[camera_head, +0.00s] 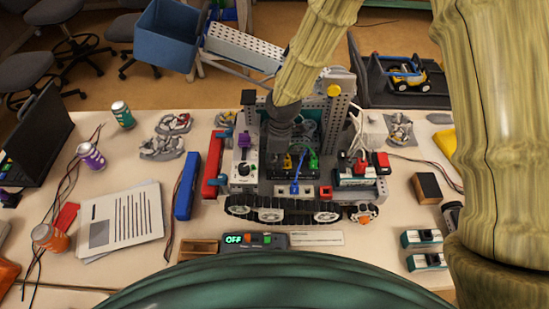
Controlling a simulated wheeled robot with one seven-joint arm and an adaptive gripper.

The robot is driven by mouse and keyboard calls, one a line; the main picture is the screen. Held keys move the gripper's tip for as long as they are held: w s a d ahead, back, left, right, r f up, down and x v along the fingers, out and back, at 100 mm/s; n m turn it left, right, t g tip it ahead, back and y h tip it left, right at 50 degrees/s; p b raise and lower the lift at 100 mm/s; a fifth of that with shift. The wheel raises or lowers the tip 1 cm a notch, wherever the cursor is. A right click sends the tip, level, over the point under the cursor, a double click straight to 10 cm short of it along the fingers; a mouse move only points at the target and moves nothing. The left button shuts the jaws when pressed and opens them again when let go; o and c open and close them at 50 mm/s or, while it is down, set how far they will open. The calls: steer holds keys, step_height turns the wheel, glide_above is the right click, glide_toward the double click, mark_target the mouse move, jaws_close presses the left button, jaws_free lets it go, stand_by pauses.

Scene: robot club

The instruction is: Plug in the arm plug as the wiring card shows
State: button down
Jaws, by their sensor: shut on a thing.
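My gripper (284,146) points down over the middle of the tracked robot (270,208). Its dark fingers are closed on a small piece, probably a plug, mostly hidden by the fingers. A yellow plug-like piece (287,164) shows just below the fingertips; I cannot tell whether it is held or seated. A green one (313,163) is to its right, and a blue cable runs down to a blue connector (294,189) at the front. Which piece is the arm plug is unclear. A printed sheet (125,220) lies at left; I cannot read it or tell whether it is the wiring card.
A control box reading OFF (235,240) and a small label strip (316,239) lie in front of the robot. A battery-like block with red plugs (358,177) is on its right side. A blue bar (187,186), cans and a laptop (35,145) are at left.

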steer(key=shift+s+f, duration=0.1)
stand_by(0.7)
steer(key=c, duration=1.3)
jaws_free()
steer(key=shift+r+p, duration=2.55)
steer(key=shift+r, duration=0.5)
